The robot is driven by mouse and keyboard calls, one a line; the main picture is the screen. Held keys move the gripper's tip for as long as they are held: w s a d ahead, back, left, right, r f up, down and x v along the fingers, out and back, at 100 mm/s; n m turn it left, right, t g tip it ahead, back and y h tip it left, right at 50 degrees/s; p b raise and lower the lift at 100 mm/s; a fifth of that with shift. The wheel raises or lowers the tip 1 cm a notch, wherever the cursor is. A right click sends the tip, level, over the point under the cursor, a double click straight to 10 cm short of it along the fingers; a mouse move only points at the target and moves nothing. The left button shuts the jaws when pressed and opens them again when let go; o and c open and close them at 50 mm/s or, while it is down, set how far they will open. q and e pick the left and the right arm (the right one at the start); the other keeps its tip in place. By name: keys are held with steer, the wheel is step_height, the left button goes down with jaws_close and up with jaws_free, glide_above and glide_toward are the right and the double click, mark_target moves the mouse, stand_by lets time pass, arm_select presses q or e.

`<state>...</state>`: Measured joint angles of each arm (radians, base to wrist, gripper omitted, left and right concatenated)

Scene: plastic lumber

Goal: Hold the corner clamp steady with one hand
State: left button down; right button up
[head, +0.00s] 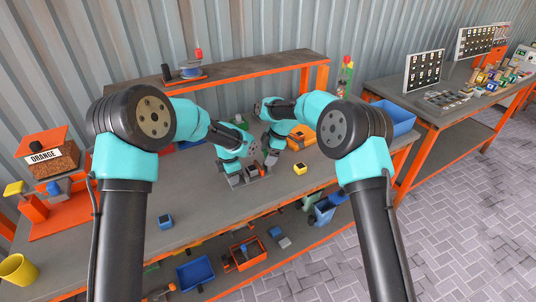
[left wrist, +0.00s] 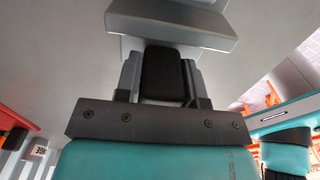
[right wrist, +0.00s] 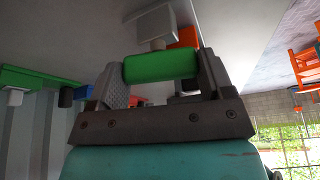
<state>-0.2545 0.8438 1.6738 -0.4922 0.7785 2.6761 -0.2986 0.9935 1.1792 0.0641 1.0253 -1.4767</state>
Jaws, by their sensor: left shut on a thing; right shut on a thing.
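My left gripper (head: 240,180) is low over the middle of the workbench. In the left wrist view its fingers (left wrist: 163,80) are shut on a black block-like part (left wrist: 163,73) joined to a grey body (left wrist: 175,24), which seems to be the corner clamp. My right gripper (head: 268,158) is close beside it, just behind and to the right. In the right wrist view its fingers (right wrist: 160,72) are shut on a green cylindrical handle (right wrist: 160,66) with a grey block (right wrist: 150,24) beyond it. In the head view the grippers mostly hide both held things.
A yellow block (head: 299,169) lies right of the grippers, and a blue block (head: 166,221) nearer at left. An orange bin (head: 302,134) stands behind. A raised shelf (head: 240,72) runs along the back.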

steer(key=m+t, duration=0.1)
steer(key=m, duration=0.2)
steer(key=m+t, duration=0.1)
steer(key=m, duration=0.1)
steer(key=shift+s+m, duration=0.15)
steer(key=shift+m, duration=0.25)
steer(key=m+t+h, duration=0.1)
steer(key=m, duration=0.3)
steer(key=shift+m+t, duration=0.3)
steer(key=shift+t, duration=0.1)
steer(key=shift+m, duration=0.3)
steer(key=o, duration=0.9)
steer(key=shift+r, duration=0.1)
steer(key=v, duration=1.1)
steer(key=shift+s+r, duration=0.25)
steer(key=shift+r, duration=0.1)
